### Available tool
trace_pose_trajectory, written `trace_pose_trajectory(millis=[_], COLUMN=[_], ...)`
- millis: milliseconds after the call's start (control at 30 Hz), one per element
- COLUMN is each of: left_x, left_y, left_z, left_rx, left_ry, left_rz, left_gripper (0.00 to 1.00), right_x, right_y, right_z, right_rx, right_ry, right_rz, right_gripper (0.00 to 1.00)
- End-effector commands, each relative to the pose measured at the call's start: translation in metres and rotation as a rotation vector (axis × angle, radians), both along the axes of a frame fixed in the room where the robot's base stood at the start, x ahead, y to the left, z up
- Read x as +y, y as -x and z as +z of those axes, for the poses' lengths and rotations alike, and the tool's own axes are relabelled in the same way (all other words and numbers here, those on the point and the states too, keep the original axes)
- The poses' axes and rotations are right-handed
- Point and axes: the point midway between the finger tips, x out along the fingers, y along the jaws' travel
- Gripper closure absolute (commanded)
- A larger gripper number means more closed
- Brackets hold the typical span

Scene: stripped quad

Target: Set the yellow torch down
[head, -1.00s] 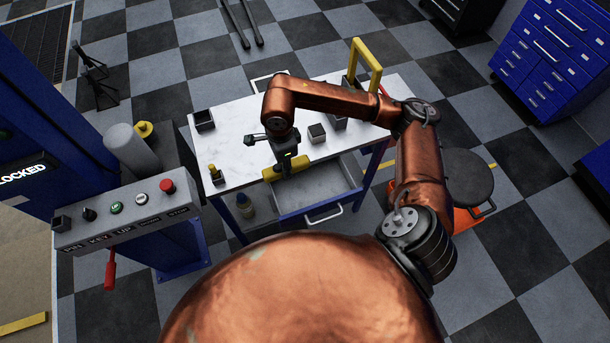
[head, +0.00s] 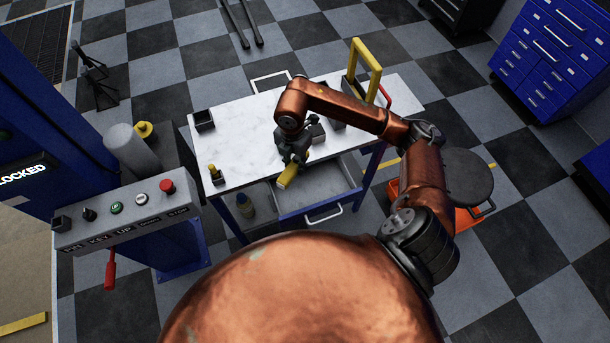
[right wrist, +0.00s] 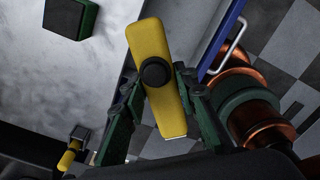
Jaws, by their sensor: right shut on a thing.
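The yellow torch (head: 288,174) is a flat yellow bar with a round black knob, seen closely in the right wrist view (right wrist: 158,100). My right gripper (head: 292,158) is shut on it, with one dark green finger on each side in the right wrist view (right wrist: 158,108). The torch is above the front edge of the white-topped workbench (head: 240,172), by the open drawer (head: 325,186). Whether it touches the bench cannot be told. My left gripper is not in view.
Small dark boxes (head: 204,120) stand on the bench. A small yellow-and-black item (head: 215,174) is at its front left, a yellow frame (head: 366,62) at its back right. A control panel (head: 125,215) stands left. The bench's left middle is clear.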

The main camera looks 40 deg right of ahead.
Motion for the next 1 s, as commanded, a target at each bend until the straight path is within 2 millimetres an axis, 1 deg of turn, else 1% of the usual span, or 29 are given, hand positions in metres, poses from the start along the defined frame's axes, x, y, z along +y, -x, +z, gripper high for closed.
trace_pose_trajectory(millis=[33, 133, 267, 333, 467, 500, 700, 800, 900, 1000], left_x=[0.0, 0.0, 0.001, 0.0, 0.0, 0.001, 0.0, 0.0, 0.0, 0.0], left_y=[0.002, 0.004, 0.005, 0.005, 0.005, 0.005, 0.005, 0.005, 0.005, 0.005], left_z=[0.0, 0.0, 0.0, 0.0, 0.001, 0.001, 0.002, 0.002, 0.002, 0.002], left_rx=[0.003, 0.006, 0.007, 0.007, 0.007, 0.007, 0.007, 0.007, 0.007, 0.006], left_ry=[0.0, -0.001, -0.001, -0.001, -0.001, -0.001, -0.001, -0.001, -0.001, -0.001], left_rz=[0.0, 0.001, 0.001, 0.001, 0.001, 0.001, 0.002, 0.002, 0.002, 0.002], left_gripper=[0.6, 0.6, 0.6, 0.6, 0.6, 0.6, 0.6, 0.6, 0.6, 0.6], right_x=[-0.001, -0.004, -0.005, -0.005, -0.005, -0.005, -0.005, -0.005, -0.005, -0.005], right_y=[0.0, 0.0, 0.0, 0.001, 0.002, 0.002, 0.001, 0.001, 0.001, 0.0], right_z=[-0.001, -0.003, -0.008, -0.017, -0.047, -0.058, -0.108, -0.127, -0.14, -0.146], right_rx=[0.001, 0.003, 0.003, 0.005, 0.008, 0.009, 0.006, 0.005, 0.004, 0.003], right_ry=[-0.001, 0.0, 0.001, 0.001, 0.0, 0.0, 0.001, 0.0, 0.0, 0.002], right_rz=[-0.074, -0.189, -0.26, -0.271, -0.271, -0.271, -0.271, -0.269, -0.268, -0.267], right_gripper=[1.0, 1.0, 1.0, 1.0, 1.0, 1.0, 1.0, 1.0, 1.0, 1.0])
